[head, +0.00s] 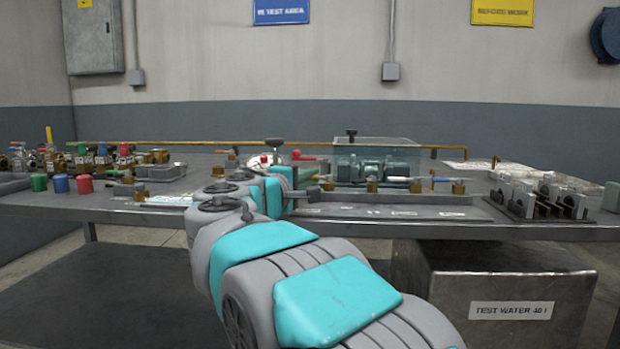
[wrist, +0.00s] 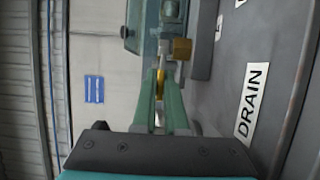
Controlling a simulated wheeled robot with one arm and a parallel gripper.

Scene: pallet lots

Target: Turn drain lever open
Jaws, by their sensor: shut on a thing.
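My gripper (wrist: 161,104) shows in the wrist view with its two green fingers close together. A small yellow piece (wrist: 160,82), which looks like the drain lever, sits between the fingertips. A brass valve body (wrist: 181,49) is just beyond them. The white DRAIN label (wrist: 252,100) lies on the bench top to the right of the fingers. In the head view my arm reaches to the bench's front middle, and the wrist largely hides the lever. A brass fitting (head: 328,185) shows just right of my gripper there.
A clear tank with a green pump (head: 375,160) stands behind the valves. A blue-handled valve (head: 445,183) and a dark rack (head: 535,200) are to the right. Coloured caps (head: 61,184) and several valves crowd the left. A metal TEST WATER bin (head: 420,275) stands below the bench.

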